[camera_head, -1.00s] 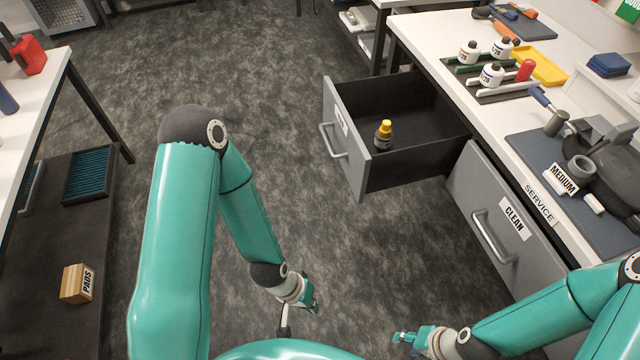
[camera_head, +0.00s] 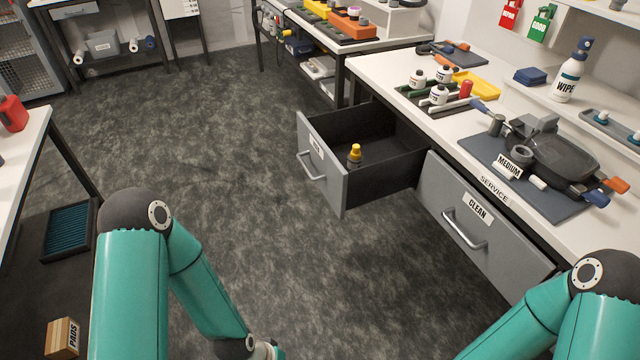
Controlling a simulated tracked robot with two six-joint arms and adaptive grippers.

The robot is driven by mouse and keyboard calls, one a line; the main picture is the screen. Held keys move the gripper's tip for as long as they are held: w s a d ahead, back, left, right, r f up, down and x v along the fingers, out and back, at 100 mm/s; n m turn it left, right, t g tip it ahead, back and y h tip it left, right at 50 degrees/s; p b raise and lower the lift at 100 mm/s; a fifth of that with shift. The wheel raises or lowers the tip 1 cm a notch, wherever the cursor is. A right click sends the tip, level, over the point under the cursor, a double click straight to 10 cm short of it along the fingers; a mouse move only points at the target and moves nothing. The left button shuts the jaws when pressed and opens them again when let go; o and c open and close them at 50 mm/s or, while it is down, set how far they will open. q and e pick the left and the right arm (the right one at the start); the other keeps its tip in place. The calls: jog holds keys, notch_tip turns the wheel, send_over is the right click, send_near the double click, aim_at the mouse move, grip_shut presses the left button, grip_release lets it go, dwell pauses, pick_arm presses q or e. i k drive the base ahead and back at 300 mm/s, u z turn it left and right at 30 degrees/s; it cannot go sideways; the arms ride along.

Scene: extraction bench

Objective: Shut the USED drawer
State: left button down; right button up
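The open drawer (camera_head: 328,170) stands pulled out from the bench, left of the shut CLEAN drawer. Its front has a bar handle (camera_head: 312,166) and a small label too small to read; it appears to be the USED drawer. My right gripper is outside the picture; only that arm's upper links show at lower right.
The CLEAN drawer (camera_head: 480,228) is shut, with its own handle (camera_head: 463,232). The bench top (camera_head: 375,75) above carries bottles, a yellow tray and a dark mat with a pan (camera_head: 560,155). The floor (camera_head: 200,130) before the open drawer is clear. A box marked PADS (camera_head: 62,338) sits lower left.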

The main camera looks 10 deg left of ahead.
aim_at(394, 155)
jog(key=i, duration=1)
